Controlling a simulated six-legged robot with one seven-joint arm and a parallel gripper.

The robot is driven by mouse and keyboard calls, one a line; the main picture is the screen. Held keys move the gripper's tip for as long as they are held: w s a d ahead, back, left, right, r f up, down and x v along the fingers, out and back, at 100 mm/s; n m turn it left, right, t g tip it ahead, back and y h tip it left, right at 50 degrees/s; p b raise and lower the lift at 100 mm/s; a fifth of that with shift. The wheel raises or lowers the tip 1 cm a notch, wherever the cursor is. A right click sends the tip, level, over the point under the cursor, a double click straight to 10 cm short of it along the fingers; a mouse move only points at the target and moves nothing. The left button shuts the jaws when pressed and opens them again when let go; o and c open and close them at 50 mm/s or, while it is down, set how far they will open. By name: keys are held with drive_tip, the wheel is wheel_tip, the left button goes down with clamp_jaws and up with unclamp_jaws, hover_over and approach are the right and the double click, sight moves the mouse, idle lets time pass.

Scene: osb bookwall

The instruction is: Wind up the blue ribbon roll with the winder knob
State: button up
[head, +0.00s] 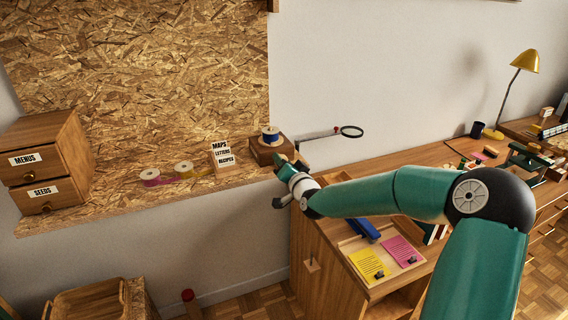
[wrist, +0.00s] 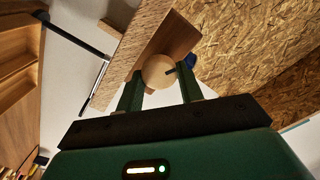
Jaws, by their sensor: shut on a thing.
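The blue ribbon roll (head: 270,136) stands upright on top of a wooden winder box (head: 266,152) at the right end of the chipboard shelf. The winder knob (wrist: 158,70) is a pale round wooden ball with a small dark mark. In the wrist view it sits between the two fingers of my gripper (wrist: 160,84), in front of the brown box (wrist: 180,38). My gripper (head: 285,165) is shut on the knob, at the near right side of the winder box. In the head view the knob is hidden behind my gripper.
Small drawers (head: 45,165) stand at the far left. A wooden desk (head: 400,165) lies below right.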

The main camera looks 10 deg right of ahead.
drive_tip(key=o, duration=1)
drive_tip(key=shift+s, duration=0.1)
